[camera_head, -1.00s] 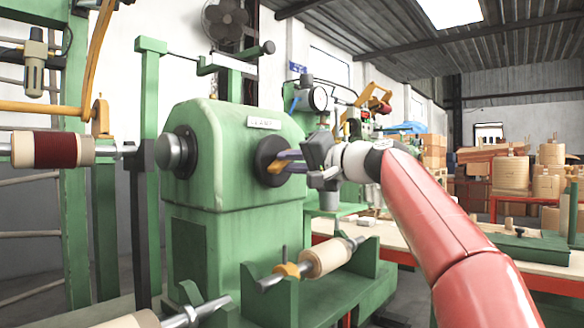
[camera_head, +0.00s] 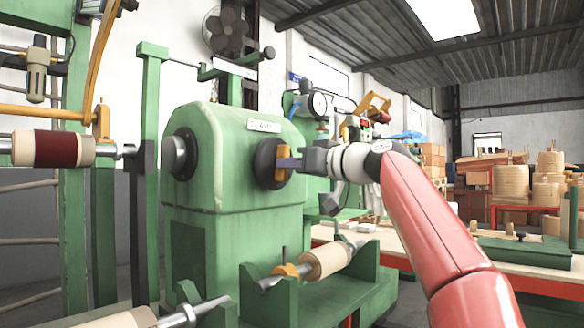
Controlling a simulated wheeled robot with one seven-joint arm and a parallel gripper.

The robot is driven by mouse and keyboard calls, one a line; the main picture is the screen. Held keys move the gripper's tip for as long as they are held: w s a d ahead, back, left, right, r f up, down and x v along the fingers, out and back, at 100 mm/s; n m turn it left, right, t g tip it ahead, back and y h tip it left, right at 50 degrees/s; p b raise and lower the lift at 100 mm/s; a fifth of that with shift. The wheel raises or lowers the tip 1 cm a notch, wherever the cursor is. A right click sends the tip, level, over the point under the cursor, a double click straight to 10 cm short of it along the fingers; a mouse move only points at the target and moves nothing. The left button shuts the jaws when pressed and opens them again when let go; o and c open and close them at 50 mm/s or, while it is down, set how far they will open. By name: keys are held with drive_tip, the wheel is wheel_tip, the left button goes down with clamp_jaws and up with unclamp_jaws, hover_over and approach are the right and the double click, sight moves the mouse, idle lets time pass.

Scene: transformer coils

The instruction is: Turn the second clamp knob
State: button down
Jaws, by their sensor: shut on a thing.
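A green winding machine (camera_head: 232,185) stands in the middle of the head view. On its right face is a round black hub (camera_head: 264,164) with a yellow-orange piece (camera_head: 282,165) at its centre. My gripper (camera_head: 288,164) is at this hub, reaching in from the right, with its fingers shut on the yellow-orange piece. I cannot tell whether this piece is the second clamp knob. The fingers are seen edge-on, and they hide part of the piece. A grey metal knob (camera_head: 178,155) sits on the machine's left face, apart from my gripper.
Below the gripper, a coil on a shaft (camera_head: 325,262) rests in a green cradle with an orange collar. A red-wound coil (camera_head: 55,149) is on a shaft at left. A workbench (camera_head: 455,255) stands behind my arm at right. Green posts stand at left.

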drive_tip(key=shift+f+n, duration=0.15)
drive_tip(key=shift+n, duration=0.45)
drive_tip(key=c, duration=1.4)
unclamp_jaws()
drive_tip(key=shift+o, duration=0.2)
drive_tip(key=b+v, duration=0.3)
drive_tip(key=v, duration=0.4)
drive_tip(key=shift+s+d, duration=0.2)
drive_tip(key=shift+d, duration=0.15)
